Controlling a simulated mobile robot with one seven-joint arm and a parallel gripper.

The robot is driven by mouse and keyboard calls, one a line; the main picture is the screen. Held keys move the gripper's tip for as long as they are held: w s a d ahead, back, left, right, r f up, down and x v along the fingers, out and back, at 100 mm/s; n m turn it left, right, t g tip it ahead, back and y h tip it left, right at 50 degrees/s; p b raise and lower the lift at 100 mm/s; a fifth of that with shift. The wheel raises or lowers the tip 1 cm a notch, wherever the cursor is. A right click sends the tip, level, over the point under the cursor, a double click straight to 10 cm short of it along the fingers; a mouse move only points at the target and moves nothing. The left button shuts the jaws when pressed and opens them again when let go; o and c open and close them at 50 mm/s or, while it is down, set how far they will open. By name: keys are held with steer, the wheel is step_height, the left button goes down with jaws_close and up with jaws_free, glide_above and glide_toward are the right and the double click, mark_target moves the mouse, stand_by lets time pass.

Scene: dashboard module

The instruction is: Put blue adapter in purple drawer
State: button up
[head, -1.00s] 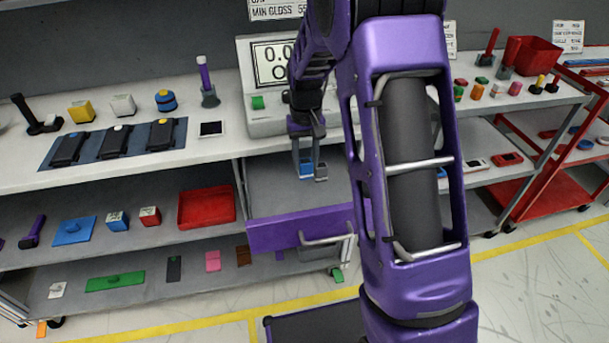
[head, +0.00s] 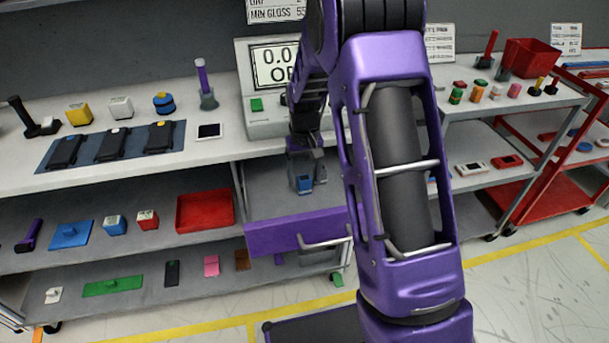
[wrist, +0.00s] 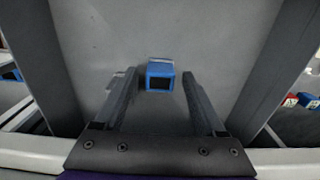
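The blue adapter (head: 304,184) is a small blue block with a dark face, low between my fingers and over the inside of the open purple drawer. It also shows in the wrist view (wrist: 160,74), between the two fingers with a gap on each side. My gripper (head: 308,176) points down into the drawer space; in the wrist view its fingers (wrist: 159,85) are spread. The purple drawer (head: 285,236) is pulled out, with a silver handle on its front and a grey floor. Whether the adapter touches that floor is hard to tell.
A display instrument (head: 243,112) stands on the worktop above the drawer. A red tray (head: 205,209) and small parts lie on the shelf to the left. The worktop edge is close to my forearm. My arm hides the right end of the drawer.

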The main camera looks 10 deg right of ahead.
mark_target(305, 178)
step_height(305, 178, up, 12)
steer(key=p, duration=0.2)
steer(key=shift+r, duration=0.2)
stand_by(0.3)
stand_by(0.4)
